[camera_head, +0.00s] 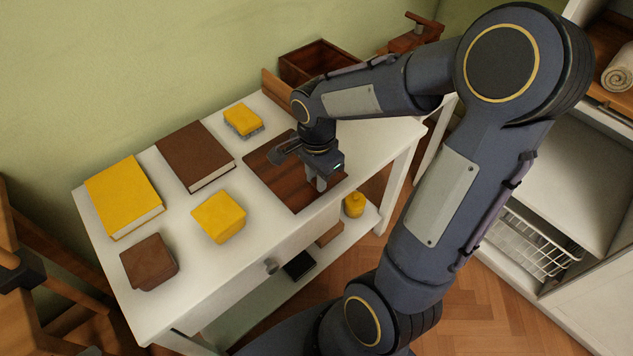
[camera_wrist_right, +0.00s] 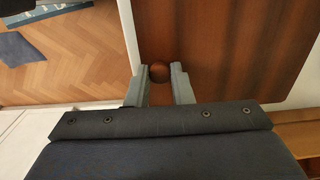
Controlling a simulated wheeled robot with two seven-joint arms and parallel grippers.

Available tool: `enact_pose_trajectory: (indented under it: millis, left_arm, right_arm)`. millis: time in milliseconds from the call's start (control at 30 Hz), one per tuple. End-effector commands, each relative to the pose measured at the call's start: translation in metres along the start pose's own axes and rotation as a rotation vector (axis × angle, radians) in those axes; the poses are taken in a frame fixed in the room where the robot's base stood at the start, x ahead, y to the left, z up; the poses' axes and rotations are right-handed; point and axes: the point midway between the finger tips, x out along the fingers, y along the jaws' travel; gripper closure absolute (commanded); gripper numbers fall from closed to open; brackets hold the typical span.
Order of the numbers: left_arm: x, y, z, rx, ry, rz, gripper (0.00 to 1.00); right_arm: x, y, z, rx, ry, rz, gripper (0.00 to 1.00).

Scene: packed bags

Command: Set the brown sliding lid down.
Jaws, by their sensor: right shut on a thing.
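The brown sliding lid (camera_head: 268,168) is a flat, dark wooden panel at the right part of the white table (camera_head: 250,262). It is level and lies on or just above the tabletop; I cannot tell if there is a small gap. My right gripper (camera_head: 318,184) points down at the lid's near right part. In the right wrist view the lid (camera_wrist_right: 225,50) fills the upper right, and the fingers of my right gripper (camera_wrist_right: 159,84) are shut on its small round knob (camera_wrist_right: 159,72). The arm hides part of the lid's far side. My left gripper is not in view.
An open brown wooden box (camera_head: 318,56) stands behind the lid. Left of the lid are a brown book (camera_head: 193,153), a yellow book (camera_head: 122,192), a yellow block (camera_head: 218,215), a brown block (camera_head: 149,260) and a yellow sponge-like block (camera_head: 242,119). A lower shelf holds a yellow bottle (camera_head: 354,205).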

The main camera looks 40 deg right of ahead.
Motion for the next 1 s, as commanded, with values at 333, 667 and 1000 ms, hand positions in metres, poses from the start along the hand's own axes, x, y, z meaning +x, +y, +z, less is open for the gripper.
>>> enact_pose_trajectory:
  millis: [333,667,1000]
  left_arm:
    - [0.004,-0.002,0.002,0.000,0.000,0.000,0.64]
    - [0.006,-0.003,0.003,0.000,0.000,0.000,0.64]
    - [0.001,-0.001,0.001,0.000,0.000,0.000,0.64]
  right_arm:
    - [0.015,0.001,0.000,0.001,-0.001,0.000,1.00]
    - [0.017,0.001,0.000,0.000,-0.001,0.000,0.58]
    - [0.006,0.000,0.000,0.001,0.000,-0.004,0.58]
